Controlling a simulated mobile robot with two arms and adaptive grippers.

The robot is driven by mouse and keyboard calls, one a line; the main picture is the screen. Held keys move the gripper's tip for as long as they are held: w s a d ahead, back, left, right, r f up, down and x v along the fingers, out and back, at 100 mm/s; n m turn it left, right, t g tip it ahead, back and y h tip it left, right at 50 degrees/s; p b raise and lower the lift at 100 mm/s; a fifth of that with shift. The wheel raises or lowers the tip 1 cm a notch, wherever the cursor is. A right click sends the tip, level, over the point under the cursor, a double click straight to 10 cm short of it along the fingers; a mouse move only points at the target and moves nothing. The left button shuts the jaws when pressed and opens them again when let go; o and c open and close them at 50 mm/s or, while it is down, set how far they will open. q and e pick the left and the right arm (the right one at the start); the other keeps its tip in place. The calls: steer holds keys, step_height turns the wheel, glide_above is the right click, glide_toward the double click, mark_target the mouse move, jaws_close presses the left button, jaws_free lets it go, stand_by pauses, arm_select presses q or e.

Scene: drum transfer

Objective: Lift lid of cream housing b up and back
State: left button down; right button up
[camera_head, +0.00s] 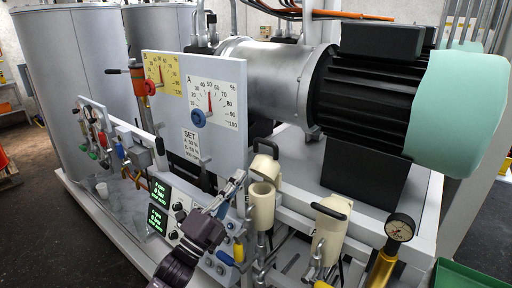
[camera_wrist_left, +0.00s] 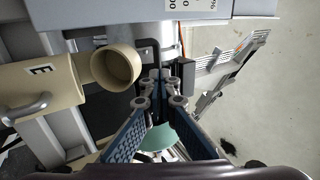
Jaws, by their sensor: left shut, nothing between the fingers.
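Two cream housings show in the head view. The left cream housing (camera_head: 261,208) stands upright with its round mouth open. Its cream lid (camera_head: 264,170) is tipped up behind the mouth, with a black handle (camera_head: 267,148) on top. The right cream housing (camera_head: 327,243) has its lid down, with a black handle (camera_head: 330,211). I cannot read which one is b. My left gripper (camera_head: 236,183) is shut and empty, just left of the left housing. In the left wrist view its fingertips (camera_wrist_left: 160,92) sit beside a hollow cream cup (camera_wrist_left: 116,66) and a black bar (camera_wrist_left: 153,52).
A panel with dials (camera_head: 213,100) stands behind my gripper. A console with green displays (camera_head: 158,208) is to the left. A pressure gauge (camera_head: 400,227) stands at the right, and a large motor (camera_head: 365,95) is behind the housings. Pipes and yellow handles crowd the area below.

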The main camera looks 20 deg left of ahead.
mark_target(257, 165)
arm_select(q)
steer(key=p+x, duration=0.2)
steer(key=x, duration=0.6)
steer(key=shift+w+p, duration=0.3)
steer(key=shift+p, duration=0.05)
steer(key=shift+w+r, duration=0.1)
steer(key=shift+w, duration=0.35)
arm_select(e)
steer(key=r, duration=0.1)
steer(key=a+r, duration=0.1)
steer(key=w+r, duration=0.1)
steer(key=shift+a+r, duration=0.25)
steer(key=shift+r, duration=0.05)
arm_select(q)
steer(key=shift+d, duration=0.1)
arm_select(e)
steer(key=shift+d, duration=0.15)
